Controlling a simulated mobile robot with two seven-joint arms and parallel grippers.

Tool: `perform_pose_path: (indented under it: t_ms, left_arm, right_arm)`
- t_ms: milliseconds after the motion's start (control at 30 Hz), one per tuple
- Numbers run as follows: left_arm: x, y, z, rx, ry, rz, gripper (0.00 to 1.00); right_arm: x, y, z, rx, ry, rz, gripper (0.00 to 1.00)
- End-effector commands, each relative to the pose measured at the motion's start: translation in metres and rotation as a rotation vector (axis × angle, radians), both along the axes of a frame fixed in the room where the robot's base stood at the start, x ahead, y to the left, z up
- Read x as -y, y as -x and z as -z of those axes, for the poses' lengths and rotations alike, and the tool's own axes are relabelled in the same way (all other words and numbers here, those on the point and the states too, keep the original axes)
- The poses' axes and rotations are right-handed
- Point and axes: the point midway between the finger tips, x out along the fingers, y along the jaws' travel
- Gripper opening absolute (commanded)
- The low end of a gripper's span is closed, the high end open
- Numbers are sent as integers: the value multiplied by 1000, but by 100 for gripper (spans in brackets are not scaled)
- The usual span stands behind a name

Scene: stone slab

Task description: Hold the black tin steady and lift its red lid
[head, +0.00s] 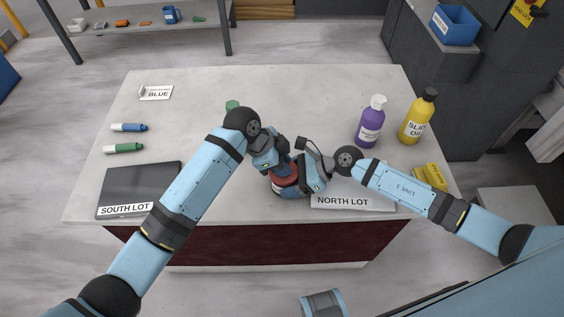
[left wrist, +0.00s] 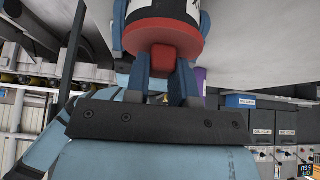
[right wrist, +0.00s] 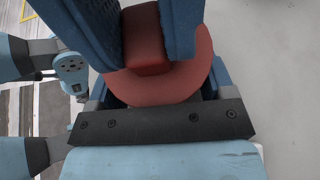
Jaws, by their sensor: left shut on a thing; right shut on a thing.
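The tin stands near the front middle of the slab, mostly hidden by my grippers; its pale label (left wrist: 168,8) shows in the left wrist view. Its red lid (head: 284,181) sits on top, with no clear gap visible below it. The lid also shows in the right wrist view (right wrist: 190,82). My left gripper (head: 285,166) comes from above and is shut on the lid's red block-shaped knob (right wrist: 145,40). My right gripper (head: 303,182) comes from the right and is shut around the tin's body. Whether the tin's base touches the slab is hidden.
A purple bottle (head: 370,125) and yellow bottle (head: 417,118) stand right, near a yellow block (head: 430,177). The NORTH LOT area (head: 352,202) adjoins the tin. The dark SOUTH LOT pad (head: 140,182) and two markers (head: 128,127) lie left.

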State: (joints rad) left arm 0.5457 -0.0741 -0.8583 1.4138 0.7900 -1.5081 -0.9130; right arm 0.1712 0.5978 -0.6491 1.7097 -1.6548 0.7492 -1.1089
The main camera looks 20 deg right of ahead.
Motion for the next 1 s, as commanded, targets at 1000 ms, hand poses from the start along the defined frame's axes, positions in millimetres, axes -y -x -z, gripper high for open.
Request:
perform_pose_path:
  t_ms: [1000]
  left_arm:
    - [0,0,-65,2,1,1,0]
  right_arm:
    - [0,0,0,0,0,0,33]
